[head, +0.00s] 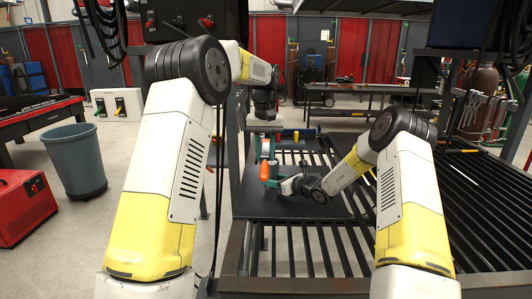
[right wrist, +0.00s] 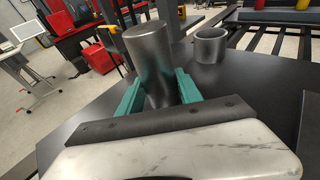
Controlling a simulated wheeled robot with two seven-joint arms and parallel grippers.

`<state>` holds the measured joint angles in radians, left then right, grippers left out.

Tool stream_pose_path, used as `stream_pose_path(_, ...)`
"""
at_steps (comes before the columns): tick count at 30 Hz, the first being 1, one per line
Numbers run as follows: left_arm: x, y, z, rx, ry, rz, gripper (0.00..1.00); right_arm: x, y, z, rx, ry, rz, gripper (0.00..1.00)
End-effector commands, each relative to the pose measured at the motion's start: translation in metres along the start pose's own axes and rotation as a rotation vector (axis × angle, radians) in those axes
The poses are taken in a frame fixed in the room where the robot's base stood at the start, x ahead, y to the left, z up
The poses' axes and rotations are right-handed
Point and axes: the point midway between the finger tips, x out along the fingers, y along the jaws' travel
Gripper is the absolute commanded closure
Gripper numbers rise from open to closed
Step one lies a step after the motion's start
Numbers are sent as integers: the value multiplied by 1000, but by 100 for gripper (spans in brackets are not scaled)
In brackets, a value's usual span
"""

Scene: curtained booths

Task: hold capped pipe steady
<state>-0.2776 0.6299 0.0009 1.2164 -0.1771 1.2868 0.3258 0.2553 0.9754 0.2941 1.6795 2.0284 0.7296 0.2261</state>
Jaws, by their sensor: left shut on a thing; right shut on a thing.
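The capped pipe (right wrist: 150,62) is a grey metal cylinder with a closed, flat top. In the right wrist view it stands between the teal fingers of my right gripper (right wrist: 158,88), which is shut on it. In the head view my right gripper (head: 275,183) is low over the dark plate (head: 320,207), and the pipe is too small to make out clearly. My left gripper (head: 265,148) hangs just beyond it, pointing down, shut on an orange-handled tool (head: 264,170). The tool's lower end is hard to see.
A short open pipe ring (right wrist: 210,46) stands on the plate near the capped pipe. Slatted table bars (head: 470,210) surround the plate. A grey bin (head: 75,160) and a red box (head: 22,208) stand on the floor at left. The right part of the slats is clear.

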Motion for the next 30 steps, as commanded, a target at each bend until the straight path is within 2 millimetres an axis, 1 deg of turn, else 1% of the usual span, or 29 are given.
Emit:
stream_pose_path(5, 13, 0, 1, 0, -2, -1, 100, 0, 0, 1, 0, -1, 0, 98)
stream_pose_path(16, 56, 0, 4, 1, -2, -1, 100, 0, 0, 1, 0, -1, 0, 98)
stream_pose_path(27, 56, 43, 4, 3, 1, 0, 100, 0, 0, 1, 0, -1, 0, 98)
stream_pose_path(28, 55, 34, 3, -2, 1, -1, 100, 0, 0, 1, 0, -1, 0, 98)
stream_pose_path(30, 55, 26, 3, -4, 1, 0, 100, 0, 0, 1, 0, -1, 0, 98)
